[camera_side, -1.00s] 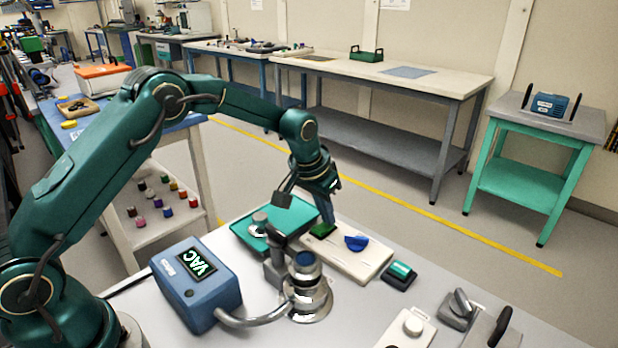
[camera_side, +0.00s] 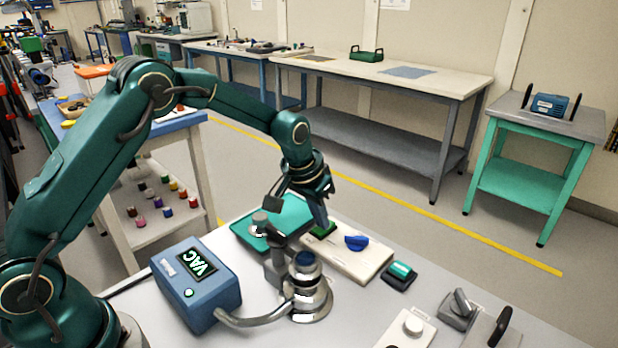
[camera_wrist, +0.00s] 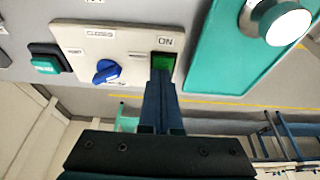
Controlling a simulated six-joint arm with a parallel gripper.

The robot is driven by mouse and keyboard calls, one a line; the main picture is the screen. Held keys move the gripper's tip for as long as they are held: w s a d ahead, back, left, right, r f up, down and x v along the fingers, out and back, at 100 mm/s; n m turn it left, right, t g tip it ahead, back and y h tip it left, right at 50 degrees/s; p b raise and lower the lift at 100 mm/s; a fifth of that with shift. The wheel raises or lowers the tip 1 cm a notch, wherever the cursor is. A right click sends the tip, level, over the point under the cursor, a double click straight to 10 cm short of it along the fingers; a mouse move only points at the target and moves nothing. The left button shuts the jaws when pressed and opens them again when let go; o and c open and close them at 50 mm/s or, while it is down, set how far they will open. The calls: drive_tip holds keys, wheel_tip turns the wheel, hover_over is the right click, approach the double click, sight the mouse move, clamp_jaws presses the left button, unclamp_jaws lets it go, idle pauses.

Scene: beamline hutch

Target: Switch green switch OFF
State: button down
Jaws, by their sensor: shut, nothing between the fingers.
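The green switch (camera_wrist: 163,62) sits in a dark square frame under an "ON" label, at one end of a cream panel (camera_wrist: 135,42). In the side view the green switch (camera_side: 325,231) shows partly behind my gripper's fingers. My gripper (camera_wrist: 160,78) is shut and empty. Its fingertips overlap the lower edge of the switch in the wrist view; I cannot tell whether they touch it. In the side view my gripper (camera_side: 321,225) points down at the switch. Which way the switch is tilted is not clear. A blue knob (camera_wrist: 106,71) is on the same panel.
A teal tray (camera_side: 293,213) lies beside the panel. A metal fitting (camera_side: 307,290) stands in front, hosed to a blue VAC box (camera_side: 197,283). A green-topped button block (camera_side: 400,275) is to the panel's right.

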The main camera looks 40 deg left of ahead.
drive_tip(key=w+v, duration=0.1)
drive_tip(key=v, duration=1.3)
drive_tip(key=shift+r, duration=0.1)
drive_tip(key=shift+w+r, duration=0.2)
drive_tip(key=shift+w, duration=0.45)
drive_tip(key=x, duration=0.9)
drive_tip(key=s+x, duration=0.1)
drive_tip(key=x, duration=0.4)
drive_tip(key=shift+f, duration=0.15)
drive_tip(key=shift+w, duration=0.1)
